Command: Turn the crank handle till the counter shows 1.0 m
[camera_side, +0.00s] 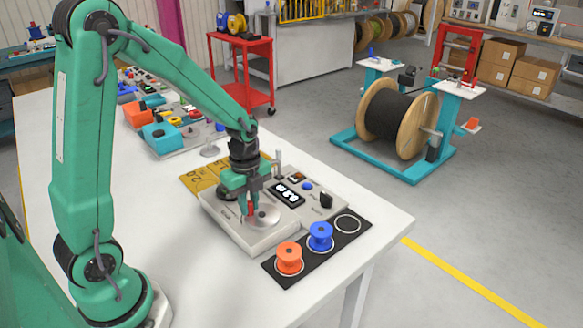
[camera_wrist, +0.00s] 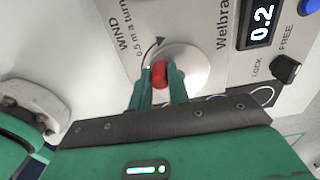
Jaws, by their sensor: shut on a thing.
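The winder box (camera_side: 240,234) sits on the white table with a round metal crank disc (camera_side: 267,214) on its top. The red crank handle (camera_wrist: 159,74) stands near the edge of the disc. My gripper (camera_side: 249,211) is shut on the red handle, one green finger on each side in the wrist view (camera_wrist: 159,84). The lower part of the handle is hidden by the fingers. The counter (camera_wrist: 262,24) reads 0.2 in the wrist view. The panel is marked WIND, 0.5 m a turn, with a curved arrow (camera_wrist: 152,45) beside the disc.
A black LOCK/FREE knob (camera_wrist: 286,68) and a blue button (camera_side: 307,186) are on the panel. An orange spool (camera_side: 289,257) and a blue spool (camera_side: 320,236) stand on a dark mat (camera_side: 330,252) in front. Coloured parts (camera_side: 160,137) lie farther back on the table.

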